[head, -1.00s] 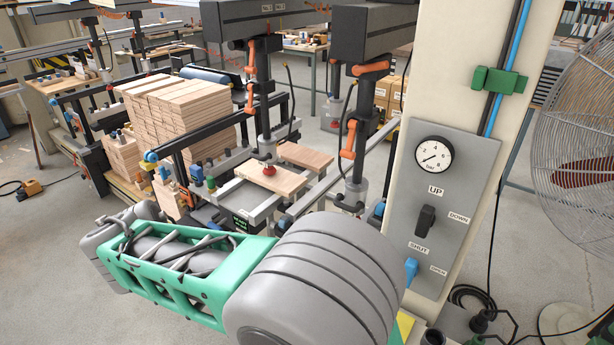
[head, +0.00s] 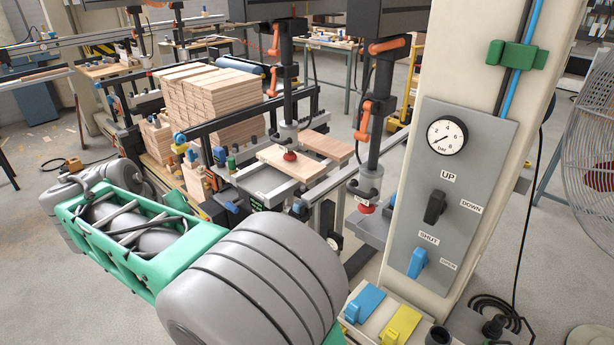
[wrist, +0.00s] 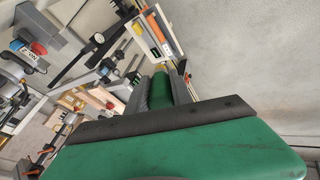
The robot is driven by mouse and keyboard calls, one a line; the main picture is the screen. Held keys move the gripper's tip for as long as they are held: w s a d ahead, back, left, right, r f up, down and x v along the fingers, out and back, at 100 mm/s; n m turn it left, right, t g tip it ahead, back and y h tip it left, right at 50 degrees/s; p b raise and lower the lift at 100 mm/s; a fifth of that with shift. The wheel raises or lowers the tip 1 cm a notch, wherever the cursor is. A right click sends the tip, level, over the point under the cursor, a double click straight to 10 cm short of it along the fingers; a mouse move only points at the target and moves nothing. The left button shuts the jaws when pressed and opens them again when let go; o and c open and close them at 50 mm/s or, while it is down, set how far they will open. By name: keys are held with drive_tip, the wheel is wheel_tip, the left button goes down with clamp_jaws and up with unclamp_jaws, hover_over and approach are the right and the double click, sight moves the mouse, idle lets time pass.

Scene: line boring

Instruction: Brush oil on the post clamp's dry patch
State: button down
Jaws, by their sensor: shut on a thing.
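In the head view, two dark vertical posts carry orange-handled clamps: one at the middle (head: 276,38), one nearer the column (head: 384,46). I cannot tell which is the post clamp meant, and no dry patch can be made out. My gripper (wrist: 162,90) shows only in the wrist view, behind a large green block with a dark edge. Its dark fingers are shut on a green rounded thing (wrist: 160,84). I cannot make out a brush tip or oil. In the head view my gripper is out of sight.
A cream column carries a grey panel (head: 490,150) with a gauge and levers. Blue (head: 365,302) and yellow (head: 399,325) blocks stand at its foot. Stacked wood (head: 215,100) and boards (head: 325,145) lie on the machine. A fan (head: 590,160) stands at the right.

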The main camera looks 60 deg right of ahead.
drive_tip(key=s+d+r+m+g+h+b, duration=0.1)
drive_tip(key=s+d+r+m+b, duration=0.1)
drive_tip(key=s+d, duration=0.5)
drive_tip(key=s+d+r+m+g+h+b, duration=0.1)
drive_tip(key=s+d+r+m, duration=0.3)
drive_tip(key=d, duration=1.2)
drive_tip(key=s+d+r+m+g+h+b, duration=0.2)
drive_tip(key=s+d+r+m+h+b, duration=0.1)
drive_tip(key=s+d, duration=0.8)
drive_tip(key=shift+s+d+r+m+b, duration=0.2)
drive_tip(key=shift+d+r+m+b, duration=0.3)
drive_tip(key=shift+d+r+b, duration=0.1)
drive_tip(key=shift+f, duration=0.1)
